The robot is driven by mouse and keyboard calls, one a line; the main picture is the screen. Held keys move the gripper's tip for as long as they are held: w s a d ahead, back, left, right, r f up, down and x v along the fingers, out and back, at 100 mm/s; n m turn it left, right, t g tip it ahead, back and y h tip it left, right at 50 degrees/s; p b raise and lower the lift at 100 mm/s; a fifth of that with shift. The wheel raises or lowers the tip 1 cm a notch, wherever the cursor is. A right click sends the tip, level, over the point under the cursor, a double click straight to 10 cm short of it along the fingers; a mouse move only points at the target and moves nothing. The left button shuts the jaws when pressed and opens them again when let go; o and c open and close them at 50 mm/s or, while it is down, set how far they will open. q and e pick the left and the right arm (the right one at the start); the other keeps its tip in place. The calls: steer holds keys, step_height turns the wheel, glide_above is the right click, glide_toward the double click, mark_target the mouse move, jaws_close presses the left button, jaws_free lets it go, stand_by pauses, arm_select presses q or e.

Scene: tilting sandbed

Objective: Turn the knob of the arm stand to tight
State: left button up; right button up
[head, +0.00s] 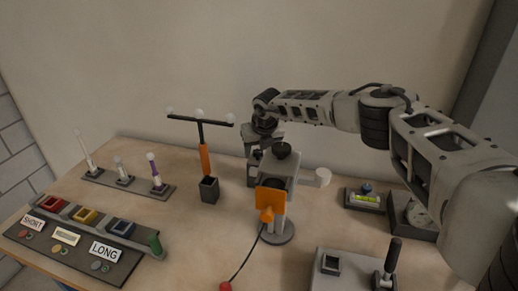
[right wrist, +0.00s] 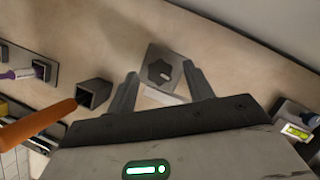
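The arm stand (head: 278,222) stands on a round grey base in the middle of the table in the head view, with an orange plate on its front. A dark knob (head: 282,150) shows on its grey head. In the right wrist view a dark star-shaped knob (right wrist: 160,73) on a grey square plate shows beyond and between the fingertips. My left gripper is not in view.
An orange-handled T-shaped tool stands in a grey holder (head: 209,191) left of the stand. A rack (head: 130,186) and a panel of coloured trays (head: 75,245) are further left. A level (head: 366,198), a dial box (head: 411,217) and a lever box (head: 345,283) are to the right.

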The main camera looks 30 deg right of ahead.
steer(key=shift+r, duration=0.1)
steer(key=b+v, duration=0.2)
steer(key=v, duration=1.3)
steer(key=shift+r, duration=0.35)
steer(key=shift+a, duration=0.1)
